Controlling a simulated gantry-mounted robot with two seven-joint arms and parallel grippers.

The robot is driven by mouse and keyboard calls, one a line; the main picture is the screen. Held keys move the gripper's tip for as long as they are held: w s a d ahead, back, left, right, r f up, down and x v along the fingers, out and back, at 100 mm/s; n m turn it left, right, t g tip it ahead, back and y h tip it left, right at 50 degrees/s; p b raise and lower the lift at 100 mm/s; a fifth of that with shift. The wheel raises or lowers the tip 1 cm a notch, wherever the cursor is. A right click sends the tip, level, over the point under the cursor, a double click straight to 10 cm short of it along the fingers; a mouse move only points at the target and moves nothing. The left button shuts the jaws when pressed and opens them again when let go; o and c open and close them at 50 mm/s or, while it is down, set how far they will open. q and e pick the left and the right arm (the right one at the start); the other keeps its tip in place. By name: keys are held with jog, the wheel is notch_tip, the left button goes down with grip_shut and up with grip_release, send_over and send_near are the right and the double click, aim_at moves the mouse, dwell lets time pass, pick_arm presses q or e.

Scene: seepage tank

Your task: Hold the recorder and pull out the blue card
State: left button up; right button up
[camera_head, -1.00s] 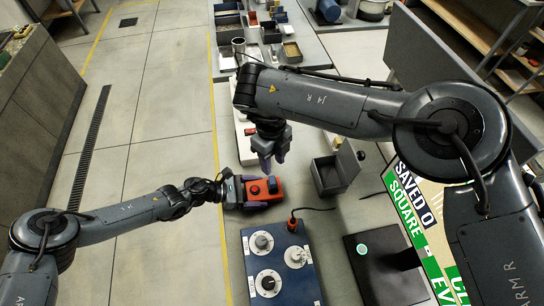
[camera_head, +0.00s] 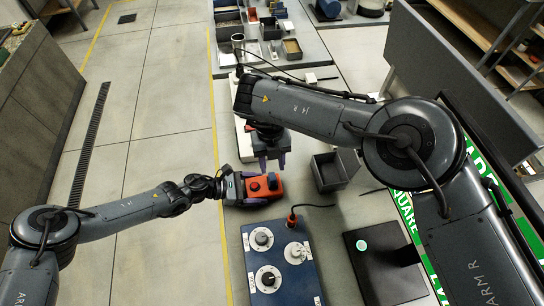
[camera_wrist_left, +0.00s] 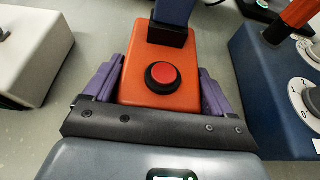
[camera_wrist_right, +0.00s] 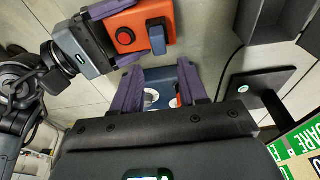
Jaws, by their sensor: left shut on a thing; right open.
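The orange recorder (camera_head: 262,191) lies on the bench in the head view. It has a round red button, clear in the left wrist view (camera_wrist_left: 135,85). The dark blue card (camera_wrist_left: 172,22) stands out of its far end and also shows in the right wrist view (camera_wrist_right: 157,40). My left gripper (camera_wrist_left: 160,84) is shut on the recorder, its purple fingers on the two sides; in the head view it is at the recorder's left end (camera_head: 250,188). My right gripper (camera_head: 272,163) is open and empty, above and just beyond the recorder in the picture, apart from the card.
A blue control box (camera_head: 283,285) with several white dials and an orange plug (camera_head: 292,219) stands just below the recorder. An open grey bin (camera_head: 330,173) is to the right, and a black stand (camera_head: 385,275) at lower right. A pale block (camera_wrist_left: 30,50) is left of the recorder.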

aim_at(272, 175)
jog(key=shift+w+x, duration=0.2)
jog(key=shift+x, duration=0.85)
jog(key=shift+w+x, duration=0.25)
jog(key=shift+x, duration=0.75)
jog(key=shift+w+x, duration=0.2)
jog(key=shift+x, duration=0.85)
jog(key=shift+f, duration=0.1)
jog(key=shift+c, duration=0.3)
grip_shut()
